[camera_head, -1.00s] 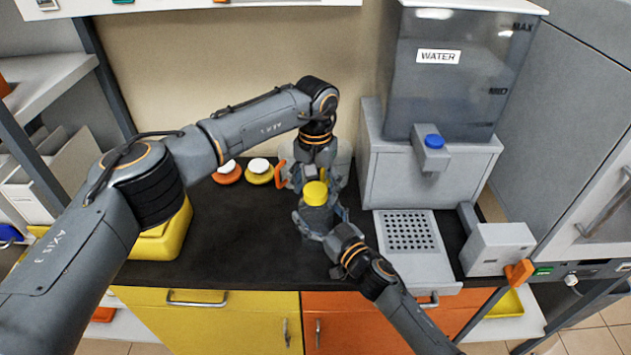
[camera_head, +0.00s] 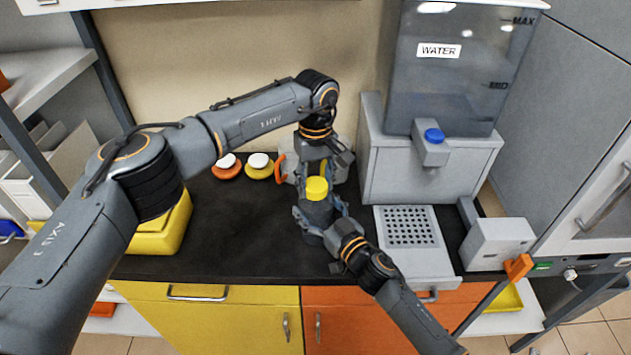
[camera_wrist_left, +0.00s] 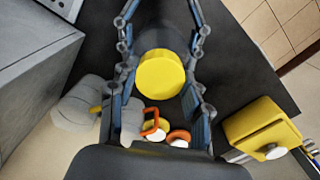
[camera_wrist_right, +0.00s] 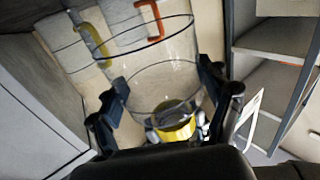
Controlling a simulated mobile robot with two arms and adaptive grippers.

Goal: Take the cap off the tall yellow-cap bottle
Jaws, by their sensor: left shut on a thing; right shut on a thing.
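The tall bottle (camera_head: 316,207) stands near the front of the dark bench, its yellow cap (camera_head: 316,187) on top. The cap also shows between my left fingers in the left wrist view (camera_wrist_left: 160,76). My left gripper (camera_head: 315,178) reaches in from behind and is shut on the cap. My right gripper (camera_head: 322,212) comes from the front and is shut on the bottle's body. In the right wrist view a clear cylinder (camera_wrist_right: 160,65) lies between the fingers, with yellow (camera_wrist_right: 178,130) at its lower end. I cannot tell whether a gap separates cap and bottle.
Two pale vessels, one with an orange handle (camera_head: 280,170), stand close behind my left gripper. Orange (camera_head: 226,168) and yellow (camera_head: 260,168) items with white tops stand to the left. The water dispenser (camera_head: 430,165) and its drip grid (camera_head: 412,227) are to the right. The left-middle bench is clear.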

